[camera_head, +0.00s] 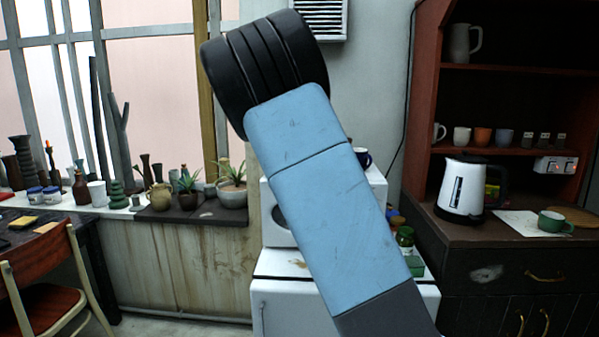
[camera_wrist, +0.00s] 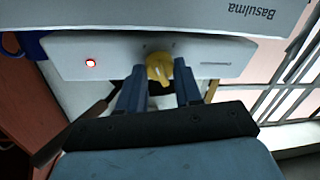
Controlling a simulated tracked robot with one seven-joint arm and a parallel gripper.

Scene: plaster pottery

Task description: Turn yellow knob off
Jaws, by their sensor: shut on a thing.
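The yellow knob (camera_wrist: 159,68) sits on the white front panel (camera_wrist: 108,60) of an appliance in the wrist view. My gripper (camera_wrist: 160,82) has its two grey-blue fingers on either side of the knob, shut on it. A red light (camera_wrist: 90,63) glows on the panel to the left of the knob. In the head view my blue arm covers most of the white appliance (camera_head: 278,200), and the knob and gripper are hidden there.
A white cabinet (camera_head: 280,300) stands below the appliance, with a green jar (camera_head: 405,238) at its right. Potted plants (camera_head: 232,186) line the windowsill at left.

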